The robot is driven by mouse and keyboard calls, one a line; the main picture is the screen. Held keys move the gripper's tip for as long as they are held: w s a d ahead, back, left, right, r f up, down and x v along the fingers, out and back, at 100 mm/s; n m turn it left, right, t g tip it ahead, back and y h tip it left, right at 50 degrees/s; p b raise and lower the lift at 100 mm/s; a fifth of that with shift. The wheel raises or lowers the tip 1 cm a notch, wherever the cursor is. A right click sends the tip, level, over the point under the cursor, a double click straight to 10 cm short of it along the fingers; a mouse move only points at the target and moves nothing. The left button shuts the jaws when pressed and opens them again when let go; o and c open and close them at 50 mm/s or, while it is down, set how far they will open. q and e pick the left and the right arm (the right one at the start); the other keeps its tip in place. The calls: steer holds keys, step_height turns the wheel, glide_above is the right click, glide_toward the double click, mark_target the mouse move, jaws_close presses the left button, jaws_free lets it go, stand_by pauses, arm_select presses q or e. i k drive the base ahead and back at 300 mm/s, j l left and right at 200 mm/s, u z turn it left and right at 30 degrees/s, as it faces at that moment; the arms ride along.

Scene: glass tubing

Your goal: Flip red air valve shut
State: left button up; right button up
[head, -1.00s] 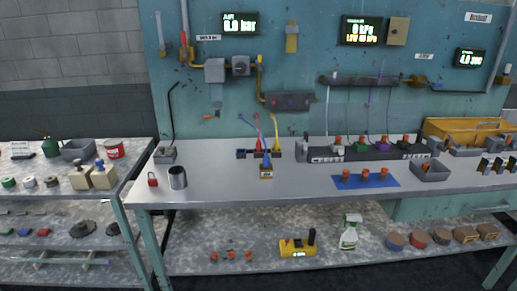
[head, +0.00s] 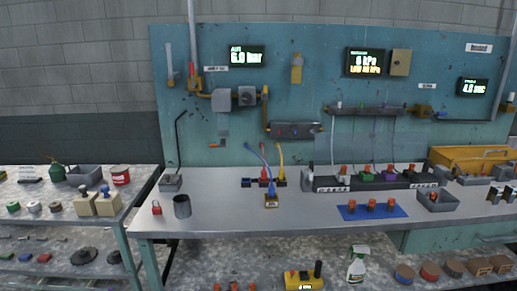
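On the upper left of the teal back panel, a vertical grey air pipe (head: 191,30) comes down to a small yellow valve body (head: 194,82). A small red part that looks like the valve's handle (head: 191,68) sits just above it, lying close along the pipe. It is too small to tell whether it is set open or shut. The AIR display (head: 247,57) to its right reads about 6.0 bar. Neither of my grippers is in view.
The metal workbench (head: 225,212) stands below the panel. A grey regulator box (head: 221,100) is right of the valve. A grey cup (head: 182,206) and a red padlock (head: 157,208) stand at the bench's left end. A side shelf (head: 60,222) is at left.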

mark_target(193, 84)
steer(key=i+j+z, duration=0.15)
steer(key=i, duration=0.3)
steer(key=i+j+z, duration=0.15)
steer(key=i, duration=0.25)
steer(key=i+j+z, duration=0.15)
steer(key=i+j, duration=0.2)
steer(key=i, duration=0.05)
